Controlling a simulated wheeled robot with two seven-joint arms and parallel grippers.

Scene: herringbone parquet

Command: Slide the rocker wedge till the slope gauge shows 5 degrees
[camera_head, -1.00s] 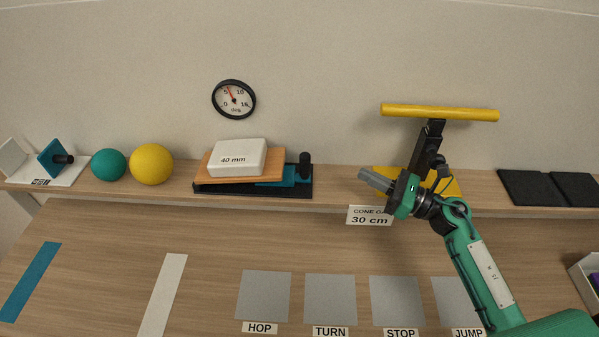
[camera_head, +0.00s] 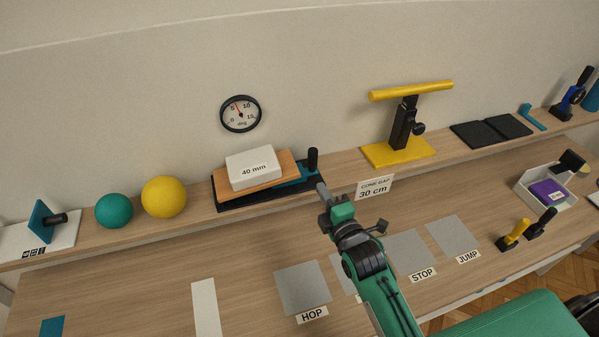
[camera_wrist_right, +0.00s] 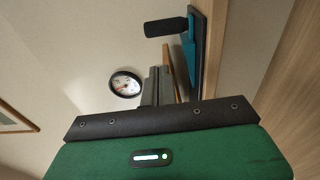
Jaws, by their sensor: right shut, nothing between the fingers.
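The teal rocker wedge (camera_head: 292,178) sits on a black base (camera_head: 240,203) under a tilted orange board (camera_head: 216,184), which carries a white block marked 40 mm (camera_head: 253,173). The wedge's upright black handle (camera_head: 313,158) is at the base's right end. The round slope gauge (camera_head: 240,114) hangs on the wall above; its red needle points up and left near the 5, exact reading too small. My right gripper (camera_head: 322,188) is shut and empty, just in front of the handle, apart from it. The wrist view shows the handle (camera_wrist_right: 165,27), wedge (camera_wrist_right: 188,52) and gauge (camera_wrist_right: 125,84) beyond my fingers.
A teal ball (camera_head: 114,211) and a yellow ball (camera_head: 164,197) stand left of the rocker on the shelf. A yellow stand (camera_head: 398,152) is to its right. Grey pads, including HOP (camera_head: 302,288), lie on the desk below, partly under my arm.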

